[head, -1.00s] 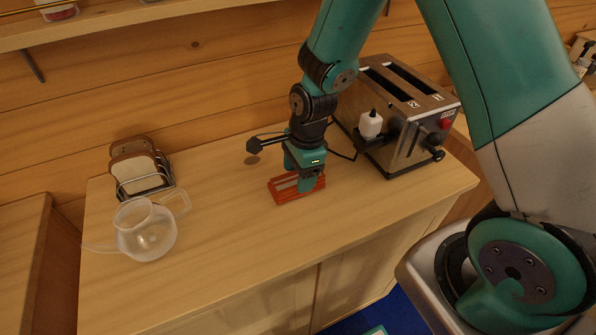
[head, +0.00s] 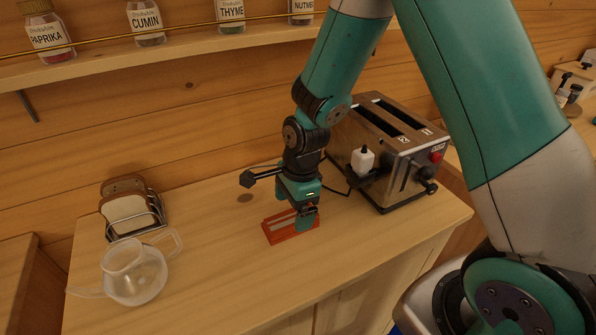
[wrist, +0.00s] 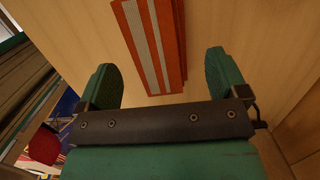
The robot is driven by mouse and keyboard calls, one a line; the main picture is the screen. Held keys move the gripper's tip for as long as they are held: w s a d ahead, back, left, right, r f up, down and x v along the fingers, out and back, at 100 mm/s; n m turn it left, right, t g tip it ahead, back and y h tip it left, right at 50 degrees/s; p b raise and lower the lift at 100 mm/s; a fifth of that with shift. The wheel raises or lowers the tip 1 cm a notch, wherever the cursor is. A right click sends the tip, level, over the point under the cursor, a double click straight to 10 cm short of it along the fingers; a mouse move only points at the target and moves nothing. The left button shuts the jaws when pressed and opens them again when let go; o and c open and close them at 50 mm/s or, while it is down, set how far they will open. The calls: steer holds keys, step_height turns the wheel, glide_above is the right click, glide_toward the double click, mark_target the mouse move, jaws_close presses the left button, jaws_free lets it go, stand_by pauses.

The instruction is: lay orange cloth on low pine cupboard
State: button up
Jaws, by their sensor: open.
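The orange cloth (head: 281,229), folded into a strip with pale grey stripes, lies flat on the light pine cupboard top (head: 200,265). My gripper (head: 307,218) points down just above the cloth's right part, covering some of it in the head view. In the wrist view my gripper (wrist: 163,78) is open, its two green fingers well apart. The cloth (wrist: 163,35) shows between and beyond the fingers, with bare wood on both sides, and neither finger is closed on it. I cannot tell whether the fingertips touch the wood.
A toast rack (head: 130,212) and a clear glass pot (head: 134,272) stand at the left. A shelf (head: 180,55) with spice jars runs above.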

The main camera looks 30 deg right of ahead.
step_height(320, 180, up, 16)
steer(key=d, duration=0.2)
steer(key=shift+d+f+b, duration=0.2)
steer(key=shift+f+b, duration=0.05)
steer(key=shift+b, duration=0.1)
steer(key=s+a+r+n+y, duration=0.1)
steer(key=s+a+n, duration=0.3)
steer(key=s+n, duration=0.5)
steer(key=s+a+r+n+y, duration=0.1)
steer(key=s+a+r+n, duration=0.3)
steer(key=s+n, duration=0.5)
steer(key=n, duration=0.7)
steer(key=shift+s+r, duration=0.25)
steer(key=shift+s, duration=0.05)
